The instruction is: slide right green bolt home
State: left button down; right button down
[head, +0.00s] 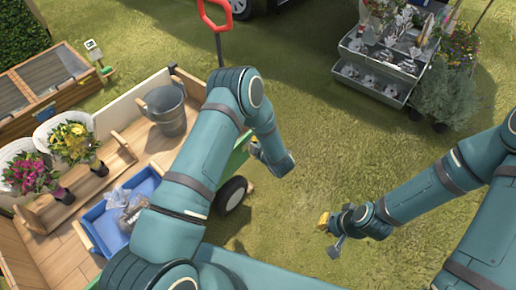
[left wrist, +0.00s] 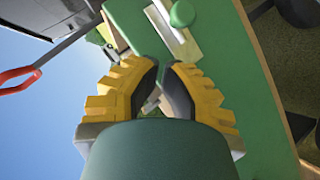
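In the left wrist view, a green bolt knob (left wrist: 182,13) sits by a pale metal plate (left wrist: 172,30) on a green panel (left wrist: 232,75). Only one knob is clear, and I cannot tell how far the bolt is slid. My left gripper (left wrist: 163,68) is in front of the panel, its yellow fingers close together with a narrow gap and nothing clearly held. The knob is beyond the fingertips, apart from them. In the head view my left gripper (head: 258,150) is beside the green cart side, and the bolt is hidden. My right gripper (head: 330,232) hangs over grass, its opening unclear.
The wooden cart holds a metal bucket (head: 167,109), a blue tray (head: 95,217) and potted flowers (head: 72,143). A red handle (head: 216,14) rises behind it. A grey tiered stand (head: 378,62) with plants is at the back right. Grass between is clear.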

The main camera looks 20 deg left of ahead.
pick_arm(q)
jog(key=p+v, duration=0.2)
jog(key=v, duration=0.8)
jog(key=shift+s, duration=0.1)
